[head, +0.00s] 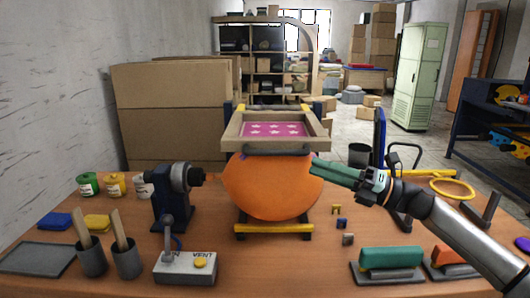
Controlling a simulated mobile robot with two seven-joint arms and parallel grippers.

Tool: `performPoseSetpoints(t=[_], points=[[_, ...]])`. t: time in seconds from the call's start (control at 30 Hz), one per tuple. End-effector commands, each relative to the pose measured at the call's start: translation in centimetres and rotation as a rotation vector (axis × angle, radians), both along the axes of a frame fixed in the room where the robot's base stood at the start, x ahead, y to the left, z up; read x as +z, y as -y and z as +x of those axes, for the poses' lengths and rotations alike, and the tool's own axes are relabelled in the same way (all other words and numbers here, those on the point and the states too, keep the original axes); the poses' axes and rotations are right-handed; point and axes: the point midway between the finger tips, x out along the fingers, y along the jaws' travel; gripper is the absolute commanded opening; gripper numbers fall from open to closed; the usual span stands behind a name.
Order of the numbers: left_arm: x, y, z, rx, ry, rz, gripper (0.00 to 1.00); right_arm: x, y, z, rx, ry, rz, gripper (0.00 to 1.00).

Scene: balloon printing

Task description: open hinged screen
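The hinged screen (228,132) is a wooden frame around a pink panel with white stars. It lies about level just above a large orange balloon (270,188). A dark bar handle (276,151) runs along its front edge. The balloon sits on a stand with a yellow and black base (273,231). My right gripper (315,166), with green fingers, reaches in from the right and points left at the balloon's upper right side, below and right of the frame. Whether it touches the balloon, and whether its fingers are apart, cannot be told. My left gripper is not in view.
A dark blue nozzle machine (174,199) stands left of the balloon, with a vent box (186,268) in front. Paint cans (115,184) and cups with sticks (92,256) are at left. Squeegees (390,258) lie front right. A blue upright panel (379,138) stands behind my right gripper.

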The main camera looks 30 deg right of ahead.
Motion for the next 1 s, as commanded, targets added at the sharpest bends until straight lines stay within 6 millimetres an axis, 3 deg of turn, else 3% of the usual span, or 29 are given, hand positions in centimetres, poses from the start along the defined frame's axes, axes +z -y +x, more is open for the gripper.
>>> performPoseSetpoints(t=[1.0], points=[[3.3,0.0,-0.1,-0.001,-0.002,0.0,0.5,2.4,-6.5,8.0,-0.002,-0.001,0.005,0.32]])
